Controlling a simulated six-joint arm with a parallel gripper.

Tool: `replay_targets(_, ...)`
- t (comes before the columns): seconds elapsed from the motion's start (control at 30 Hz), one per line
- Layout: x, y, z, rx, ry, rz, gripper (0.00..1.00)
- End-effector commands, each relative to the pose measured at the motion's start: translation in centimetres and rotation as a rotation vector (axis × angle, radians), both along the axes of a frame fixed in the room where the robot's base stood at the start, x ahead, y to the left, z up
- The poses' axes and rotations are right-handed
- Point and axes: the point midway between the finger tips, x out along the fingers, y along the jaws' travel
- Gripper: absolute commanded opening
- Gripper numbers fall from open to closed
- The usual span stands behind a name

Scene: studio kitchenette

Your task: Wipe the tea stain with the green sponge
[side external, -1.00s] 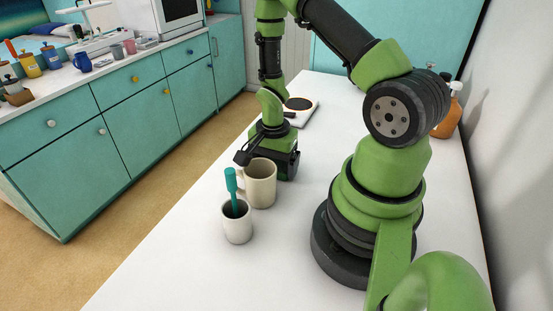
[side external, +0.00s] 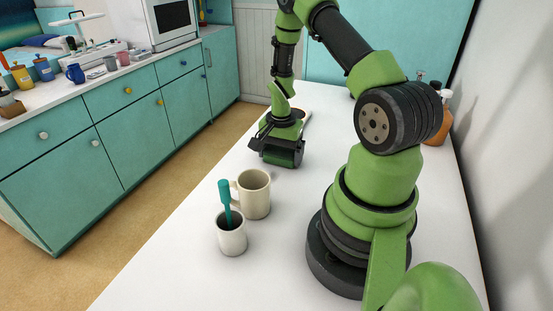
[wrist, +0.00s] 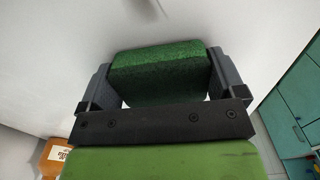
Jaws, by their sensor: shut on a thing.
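My gripper (side external: 278,153) is low over the white counter, beyond the mugs in the side view. In the wrist view its two grey fingers are shut on the green sponge (wrist: 160,72), one at each end. The sponge is a dark green block and sits level between the fingers. A faint greyish mark (wrist: 152,9) shows on the white surface at the top of the wrist view. I cannot tell for sure that it is the tea stain.
A cream mug (side external: 256,196) and a smaller white cup (side external: 232,237) holding a teal-handled tool (side external: 225,200) stand on the counter (side external: 180,250) in front of the gripper. An orange bottle (side external: 437,130) stands by the right wall. A flat item behind my gripper is mostly hidden.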

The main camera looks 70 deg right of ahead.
Motion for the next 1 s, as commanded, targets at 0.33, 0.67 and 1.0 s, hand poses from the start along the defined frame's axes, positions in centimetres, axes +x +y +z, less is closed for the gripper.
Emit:
replay_targets(0.33, 0.0, -2.9, 0.0, -0.002, -0.001, 0.0, 0.67)
replay_targets(0.67, 0.0, 0.4, -0.2, 0.0, 0.001, 0.003, 0.67)
replay_targets(1.0, 0.0, 3.6, -0.3, 0.001, 0.003, 0.005, 0.67)
